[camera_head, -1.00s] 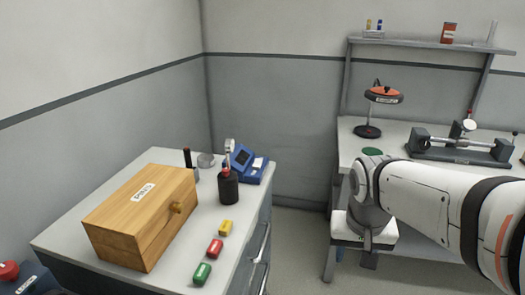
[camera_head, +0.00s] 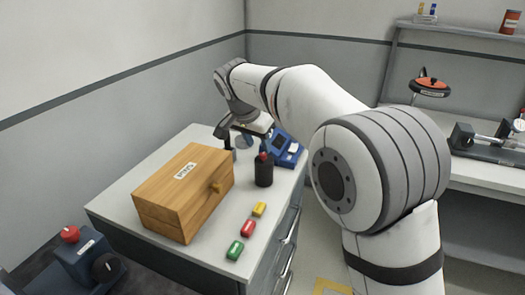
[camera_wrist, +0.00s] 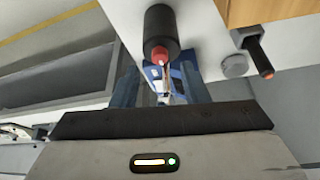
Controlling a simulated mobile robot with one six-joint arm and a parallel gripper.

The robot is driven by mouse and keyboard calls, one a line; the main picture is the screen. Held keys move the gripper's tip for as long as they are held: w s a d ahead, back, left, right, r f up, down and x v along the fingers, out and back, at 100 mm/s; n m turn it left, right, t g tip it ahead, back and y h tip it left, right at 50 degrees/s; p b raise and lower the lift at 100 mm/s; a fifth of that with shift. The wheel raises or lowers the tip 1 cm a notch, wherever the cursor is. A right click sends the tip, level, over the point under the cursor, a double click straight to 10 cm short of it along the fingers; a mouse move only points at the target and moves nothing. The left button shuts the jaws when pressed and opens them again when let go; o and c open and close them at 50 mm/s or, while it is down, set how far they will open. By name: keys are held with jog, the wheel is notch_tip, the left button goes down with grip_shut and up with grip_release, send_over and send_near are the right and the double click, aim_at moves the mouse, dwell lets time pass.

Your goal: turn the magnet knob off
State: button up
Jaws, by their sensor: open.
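No knob is labelled readably as a magnet knob. A dark blue box (camera_head: 82,262) at the lower left of the head view has a black round knob (camera_head: 106,267) on its side and a red knob (camera_head: 70,234) on top. My gripper (camera_head: 243,133) is far from it, over the back of the left cabinet top. It is open and empty. In the wrist view, its fingers (camera_wrist: 160,88) straddle the view of a blue device (camera_wrist: 183,76); contact cannot be told. The blue device (camera_head: 287,150) also shows beside the gripper in the head view.
A black bottle with a red cap (camera_head: 264,171) stands near the gripper. A wooden box (camera_head: 180,195) fills the cabinet's left part. Green, red and yellow blocks (camera_head: 248,229) lie along its front edge. A bench (camera_head: 480,172) with a lamp and a fixture stands right.

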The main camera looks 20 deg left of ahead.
aim_at(262, 155)
jog(key=x, duration=0.4)
jog(key=shift+c, duration=0.4)
grip_shut()
